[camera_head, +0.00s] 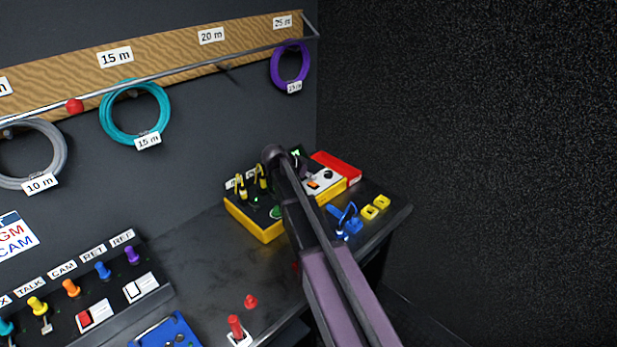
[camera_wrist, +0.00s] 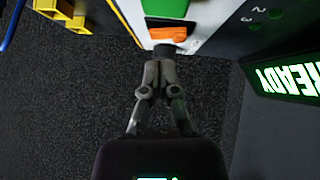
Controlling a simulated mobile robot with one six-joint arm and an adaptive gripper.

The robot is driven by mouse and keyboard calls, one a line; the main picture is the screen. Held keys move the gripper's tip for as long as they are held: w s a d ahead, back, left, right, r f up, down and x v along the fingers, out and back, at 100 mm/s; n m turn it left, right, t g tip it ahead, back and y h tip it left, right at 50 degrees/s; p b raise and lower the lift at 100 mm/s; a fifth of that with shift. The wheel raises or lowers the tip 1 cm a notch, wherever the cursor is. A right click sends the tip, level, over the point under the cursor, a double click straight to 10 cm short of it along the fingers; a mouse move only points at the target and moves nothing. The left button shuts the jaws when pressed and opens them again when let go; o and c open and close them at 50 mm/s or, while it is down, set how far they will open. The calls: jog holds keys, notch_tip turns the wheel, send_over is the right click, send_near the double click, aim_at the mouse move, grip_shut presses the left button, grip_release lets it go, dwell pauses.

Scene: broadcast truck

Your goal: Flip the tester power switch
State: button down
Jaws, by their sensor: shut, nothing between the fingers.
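The tester is a yellow-cased unit with a pale panel (camera_head: 327,180), on the right part of the bench in the head view. On it is a small orange rocker switch (camera_head: 313,184); in the wrist view the orange switch (camera_wrist: 168,33) sits on the white panel beside a green patch. My gripper (camera_wrist: 165,55) is shut and empty, its tips right at the switch's near edge; I cannot tell whether they touch. A lit green READY display (camera_wrist: 288,78) shows at right. In the head view my arm hides the gripper's tips and part of the tester.
A yellow-edged box (camera_head: 258,228) with yellow plugs stands left of my arm. A red box (camera_head: 338,166) lies behind the tester. Blue clips (camera_head: 345,219) and yellow blocks (camera_head: 375,207) lie to the right. A dark wall rises behind; coiled cables hang on it.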

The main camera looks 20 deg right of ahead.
jog(key=shift+s+d+f+b, duration=0.1)
jog(key=shift+s+f+b, duration=0.05)
jog(key=shift+f+b, duration=0.65)
jog(key=shift+f, duration=0.15)
